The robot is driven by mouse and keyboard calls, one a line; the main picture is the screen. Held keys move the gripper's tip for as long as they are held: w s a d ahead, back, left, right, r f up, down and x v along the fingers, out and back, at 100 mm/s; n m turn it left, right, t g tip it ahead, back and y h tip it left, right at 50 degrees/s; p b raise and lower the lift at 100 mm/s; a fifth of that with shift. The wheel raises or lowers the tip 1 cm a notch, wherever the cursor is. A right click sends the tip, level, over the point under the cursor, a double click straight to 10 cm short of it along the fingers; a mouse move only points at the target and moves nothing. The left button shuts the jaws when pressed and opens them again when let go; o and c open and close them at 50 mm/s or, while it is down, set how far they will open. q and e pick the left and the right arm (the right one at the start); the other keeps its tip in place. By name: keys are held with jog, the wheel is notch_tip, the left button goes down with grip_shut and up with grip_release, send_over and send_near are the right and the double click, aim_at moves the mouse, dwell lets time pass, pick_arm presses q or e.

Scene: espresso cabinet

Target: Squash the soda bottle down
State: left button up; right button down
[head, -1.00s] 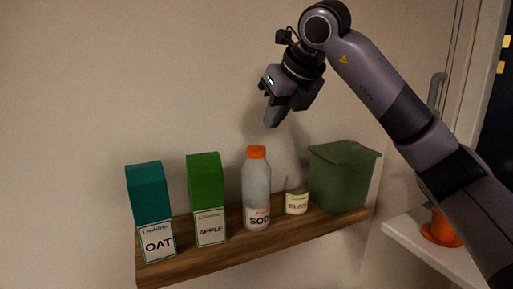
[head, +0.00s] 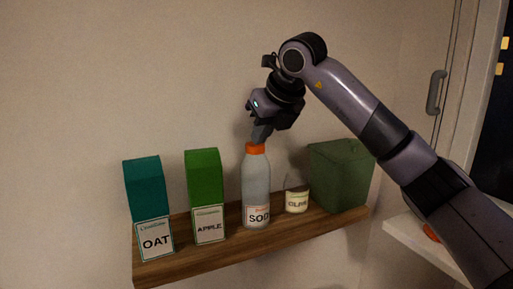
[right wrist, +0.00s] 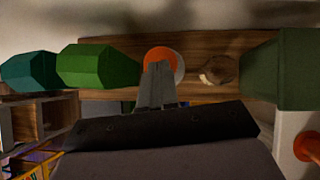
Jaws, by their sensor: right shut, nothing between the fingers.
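The soda bottle (head: 256,186) stands upright and full height on the wooden shelf (head: 200,250) in the head view, pale grey with an orange cap (head: 255,148) and a "SOD" label. My right gripper (head: 260,137) is shut and empty, pointing down just above the cap; its fingertips appear at or very close to the cap's top, and I cannot tell if they touch. In the right wrist view the shut fingers (right wrist: 157,80) overlap the near part of the orange cap (right wrist: 161,57). My left gripper is not in view.
A teal oat carton (head: 147,187) and a green apple carton (head: 205,178) stand left of the bottle. A small labelled glass (head: 297,201) and a dark green bin (head: 341,177) stand to its right. A white ledge (head: 420,238) lies lower right.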

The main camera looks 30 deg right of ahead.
aim_at(264, 175)
jog(key=shift+f, duration=0.25)
